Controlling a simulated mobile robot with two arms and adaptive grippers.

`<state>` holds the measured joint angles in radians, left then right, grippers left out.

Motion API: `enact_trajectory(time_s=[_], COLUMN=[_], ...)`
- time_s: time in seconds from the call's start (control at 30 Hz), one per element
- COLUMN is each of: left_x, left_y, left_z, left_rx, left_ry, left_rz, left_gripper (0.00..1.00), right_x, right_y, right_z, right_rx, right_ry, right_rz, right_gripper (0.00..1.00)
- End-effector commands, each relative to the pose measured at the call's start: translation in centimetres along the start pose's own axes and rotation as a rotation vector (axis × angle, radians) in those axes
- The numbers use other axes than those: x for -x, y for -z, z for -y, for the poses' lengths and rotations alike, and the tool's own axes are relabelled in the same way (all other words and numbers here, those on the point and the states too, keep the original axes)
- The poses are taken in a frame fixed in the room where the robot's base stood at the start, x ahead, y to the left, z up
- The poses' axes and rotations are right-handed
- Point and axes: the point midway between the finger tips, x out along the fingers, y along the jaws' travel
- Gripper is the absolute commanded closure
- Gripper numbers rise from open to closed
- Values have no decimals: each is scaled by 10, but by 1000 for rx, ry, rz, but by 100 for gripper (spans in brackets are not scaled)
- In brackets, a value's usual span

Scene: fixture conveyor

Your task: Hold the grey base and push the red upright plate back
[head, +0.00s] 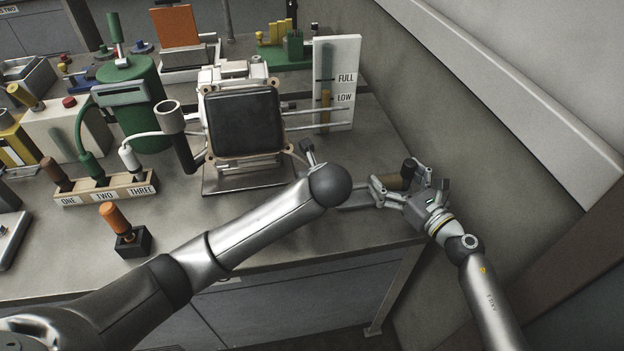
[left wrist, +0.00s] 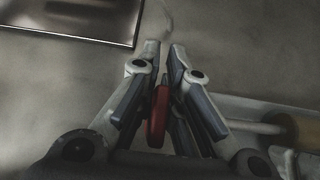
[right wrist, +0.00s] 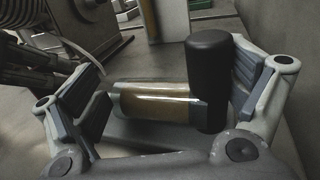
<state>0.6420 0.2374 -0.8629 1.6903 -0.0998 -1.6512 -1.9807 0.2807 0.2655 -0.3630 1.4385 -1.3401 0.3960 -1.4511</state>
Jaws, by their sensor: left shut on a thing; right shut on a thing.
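The red upright plate (left wrist: 158,117) shows in the left wrist view as a narrow red piece between the two fingers of my left gripper (left wrist: 161,60), which is shut on it. In the head view my left arm hides the plate and that gripper. My right gripper (head: 398,184) is at the right end of the bench, shut on the fixture with the grey base (right wrist: 145,137). A clear and tan cylinder (right wrist: 155,100) lies over this base between the fingers. A black post (right wrist: 209,80) stands against the right finger. Exact contact on the base is partly hidden.
A dark square panel on a stand (head: 243,121) is behind my left arm. A white FULL/LOW board (head: 336,85) stands behind, near the wall at right. A ONE-TWO-THREE block (head: 106,188) and an orange-handled lever (head: 124,228) are at left.

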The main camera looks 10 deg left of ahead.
Motion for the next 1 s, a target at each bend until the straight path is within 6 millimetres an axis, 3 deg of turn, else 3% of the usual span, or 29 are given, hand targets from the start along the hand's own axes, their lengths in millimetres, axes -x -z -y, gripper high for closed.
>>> enact_trajectory(time_s=[0.3, 0.7, 1.0], left_x=[0, 0, 0], left_y=[0, 0, 1], left_z=[4, 66, 75], left_rx=[0, 0, 0], left_ry=[2, 3, 4], left_rz=[0, -1, 0], left_gripper=[100, 100, 100], right_x=[1, 0, 0], right_y=[3, 3, 3], right_z=[0, -1, -1], right_rx=[4, 4, 4], right_ry=[1, -1, -2], right_rz=[-6, -5, -5], right_gripper=[42, 42, 42])
